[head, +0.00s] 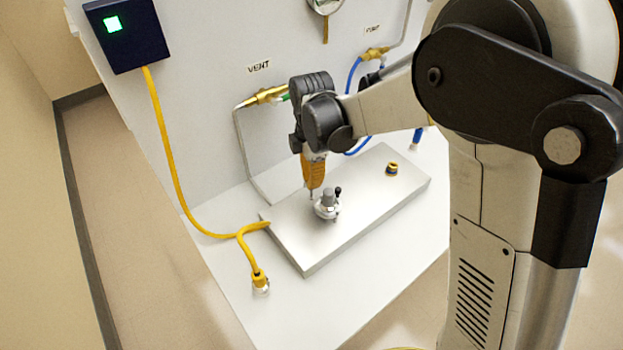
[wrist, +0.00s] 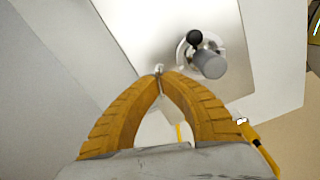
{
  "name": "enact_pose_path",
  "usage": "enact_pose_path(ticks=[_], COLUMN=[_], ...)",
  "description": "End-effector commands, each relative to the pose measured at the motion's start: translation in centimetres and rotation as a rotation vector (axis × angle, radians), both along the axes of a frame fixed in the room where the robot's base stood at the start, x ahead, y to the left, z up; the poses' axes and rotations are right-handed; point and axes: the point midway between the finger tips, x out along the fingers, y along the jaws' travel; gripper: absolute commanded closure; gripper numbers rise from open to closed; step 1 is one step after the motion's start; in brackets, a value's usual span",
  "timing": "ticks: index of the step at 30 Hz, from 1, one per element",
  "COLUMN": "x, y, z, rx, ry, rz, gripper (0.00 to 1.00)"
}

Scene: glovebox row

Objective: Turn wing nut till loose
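My gripper (head: 311,190) points down at the left part of a grey metal plate. In the wrist view its orange ribbed fingers (wrist: 160,74) come together at the tips. A small metal piece, which looks like the wing nut (wrist: 158,67), shows right at the fingertips and appears pinched between them. Most of it is hidden by the fingers. Just right of the gripper stands a round metal fitting (head: 326,211) with a grey cylinder and a black knob; the wrist view shows it too (wrist: 208,62). The fingers are apart from this fitting.
The plate (head: 365,195) lies on a white bench. A yellow cable (head: 166,150) runs from a dark box with a green light (head: 125,32) to the front-left bench. Brass vent fittings (head: 265,96) line the wall behind.

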Motion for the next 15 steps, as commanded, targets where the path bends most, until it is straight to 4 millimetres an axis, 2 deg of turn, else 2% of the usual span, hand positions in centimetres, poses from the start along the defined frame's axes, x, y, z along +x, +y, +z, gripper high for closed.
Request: enact_pose_path(ticks=[6,15], x=[-0.02,-0.02], y=[-0.01,-0.01], z=[-0.02,-0.02], rx=[0.0,0.0], ry=[0.0,0.0], rz=[0.155,0.28], gripper=[1.0,1.0])
